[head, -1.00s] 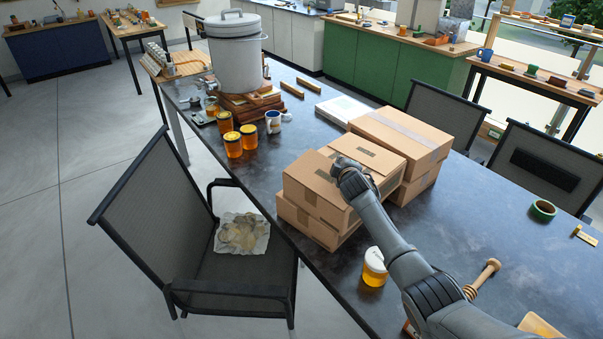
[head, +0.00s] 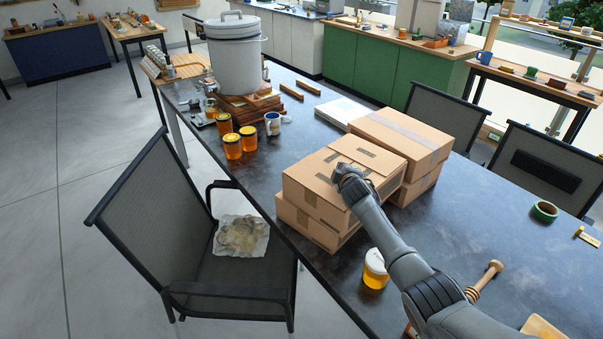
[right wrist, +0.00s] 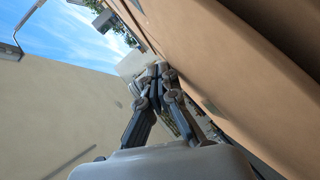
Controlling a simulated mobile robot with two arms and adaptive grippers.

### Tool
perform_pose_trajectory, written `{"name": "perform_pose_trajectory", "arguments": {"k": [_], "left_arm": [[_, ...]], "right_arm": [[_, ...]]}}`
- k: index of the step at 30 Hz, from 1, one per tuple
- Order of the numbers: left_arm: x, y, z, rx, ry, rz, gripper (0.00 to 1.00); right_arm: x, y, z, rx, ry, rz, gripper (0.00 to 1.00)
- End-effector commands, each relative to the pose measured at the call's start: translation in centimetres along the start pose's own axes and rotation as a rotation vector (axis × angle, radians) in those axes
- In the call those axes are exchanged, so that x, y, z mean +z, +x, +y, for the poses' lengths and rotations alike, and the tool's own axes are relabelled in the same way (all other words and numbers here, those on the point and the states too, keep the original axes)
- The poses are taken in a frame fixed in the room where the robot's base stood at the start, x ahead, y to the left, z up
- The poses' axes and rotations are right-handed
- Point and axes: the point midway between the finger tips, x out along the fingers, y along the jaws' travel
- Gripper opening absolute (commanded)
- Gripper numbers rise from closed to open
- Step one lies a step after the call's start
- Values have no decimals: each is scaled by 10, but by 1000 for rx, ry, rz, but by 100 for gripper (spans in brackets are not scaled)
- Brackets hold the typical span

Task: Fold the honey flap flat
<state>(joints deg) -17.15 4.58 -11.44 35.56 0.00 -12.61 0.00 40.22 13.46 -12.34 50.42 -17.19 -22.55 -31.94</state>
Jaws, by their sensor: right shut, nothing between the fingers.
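A cardboard box (head: 313,178) sits on top of another box in the front stack on the dark table. Its top panels look nearly level, with dark marks on them. My right gripper (head: 343,174) is at the near right part of this box's top, and my forearm hides the box's right front side. In the right wrist view the gripper (right wrist: 158,72) is shut and empty, close beside a large brown cardboard surface (right wrist: 235,70). I cannot tell whether the fingers touch the flap or how flat it lies. My left gripper is not in view.
A second stack of taped boxes (head: 410,134) stands right behind. A honey jar (head: 375,270) and a wooden dipper (head: 487,276) are beside my arm. More jars (head: 233,146), a mug (head: 272,124) and a large pot (head: 235,60) stand farther left. A chair (head: 150,215) is at the near side.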

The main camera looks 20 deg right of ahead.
Motion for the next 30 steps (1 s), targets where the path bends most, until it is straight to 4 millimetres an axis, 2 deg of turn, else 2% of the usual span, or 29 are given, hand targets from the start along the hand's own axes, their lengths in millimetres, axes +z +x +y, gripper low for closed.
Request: {"name": "perform_pose_trajectory", "arguments": {"k": [17,22,27,28,30], "left_arm": [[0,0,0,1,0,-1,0],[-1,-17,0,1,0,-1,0],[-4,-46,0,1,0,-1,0],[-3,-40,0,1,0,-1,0],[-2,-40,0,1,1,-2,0]], "right_arm": [[-7,-7,-12,-1,0,-1,0],[-11,-12,6,1,0,-1,0],[-19,-20,38,3,0,-3,0],[-13,-22,34,5,-2,-5,0],[-9,-31,40,7,-3,-3,0]]}}
